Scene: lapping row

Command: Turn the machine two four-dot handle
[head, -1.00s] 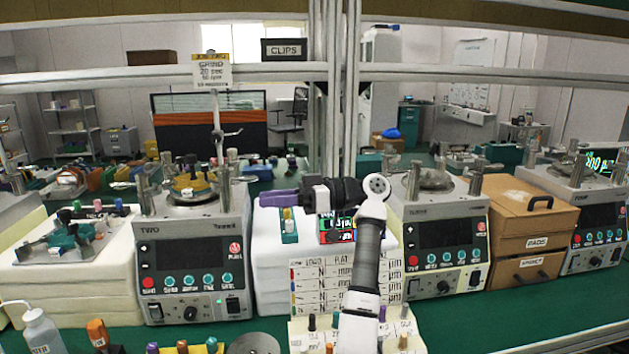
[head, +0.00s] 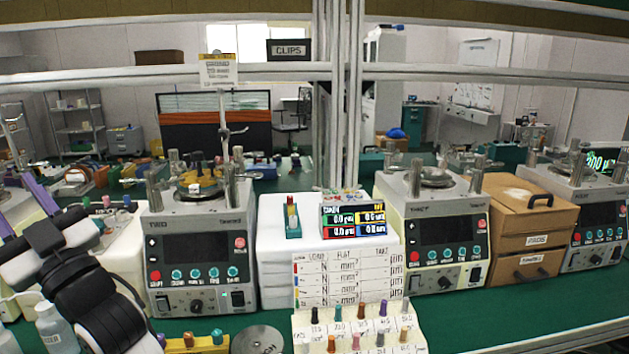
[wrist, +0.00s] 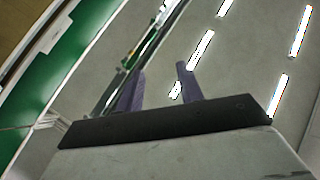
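Machine two (head: 203,218) stands left of centre in the head view, a grey unit with a dark screen, a row of buttons, and a black knob (head: 196,306) low on its front. Upright metal posts (head: 239,165) and a yellowish fixture (head: 195,186) are on its top. I cannot make out four dots on any handle. My gripper (head: 22,208) is at the far left, left of machine two and apart from it, its purple fingers pointing up. The wrist view shows the fingers (wrist: 160,82) spread with nothing between them.
A white block (head: 275,240) with a small coloured display (head: 357,220) stands right of machine two, and another machine (head: 445,230) beyond it. A peg rack (head: 355,335), a metal disc (head: 257,341) and a wash bottle (head: 55,325) are in front. Rails cross overhead.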

